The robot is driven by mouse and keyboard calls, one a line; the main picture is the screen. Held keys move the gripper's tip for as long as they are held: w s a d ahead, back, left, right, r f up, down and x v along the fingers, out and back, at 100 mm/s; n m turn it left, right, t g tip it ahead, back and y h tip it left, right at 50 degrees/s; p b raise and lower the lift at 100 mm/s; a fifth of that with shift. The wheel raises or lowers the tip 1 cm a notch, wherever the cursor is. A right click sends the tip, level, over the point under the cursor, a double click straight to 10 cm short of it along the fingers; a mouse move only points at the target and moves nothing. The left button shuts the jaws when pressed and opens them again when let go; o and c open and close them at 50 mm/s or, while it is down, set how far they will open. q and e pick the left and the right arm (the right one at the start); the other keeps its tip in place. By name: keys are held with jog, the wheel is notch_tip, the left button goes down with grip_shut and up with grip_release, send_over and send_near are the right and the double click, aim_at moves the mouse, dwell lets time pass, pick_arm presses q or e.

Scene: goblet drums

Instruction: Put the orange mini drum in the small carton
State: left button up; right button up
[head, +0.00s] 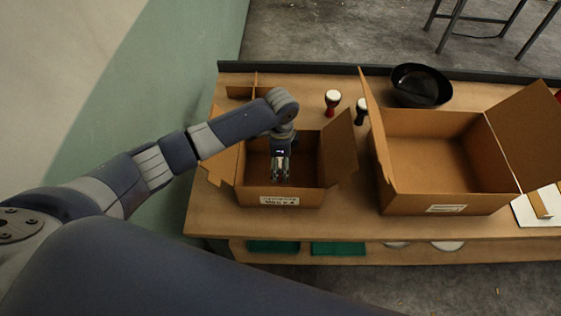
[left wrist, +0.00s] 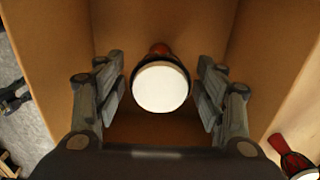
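The small carton (head: 294,196) stands open on the table with its flaps spread. My left gripper (head: 281,172) reaches down into it from above. In the left wrist view a mini drum (left wrist: 160,87) with a white head, dark rim and orange-red foot is inside the carton, between the fingers of my left gripper (left wrist: 160,95). The fingers are apart, with a visible gap on each side of the drum. Whether its foot touches the carton floor is hidden. The drum cannot be made out in the head view. My right gripper is not in view.
A red drum (head: 332,103) and a dark drum (head: 361,111) stand behind the small carton. A large open carton (head: 440,203) is to the right, with a black bowl (head: 420,86) behind it. Raised flaps flank the small carton.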

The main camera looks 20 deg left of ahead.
pick_arm(q)
notch_tip(320, 180, up, 12)
jog(key=b, duration=0.1)
jog(key=shift+r+b, duration=0.2)
jog(key=shift+b, duration=0.15)
jog(key=shift+f, duration=0.1)
dwell(0.6)
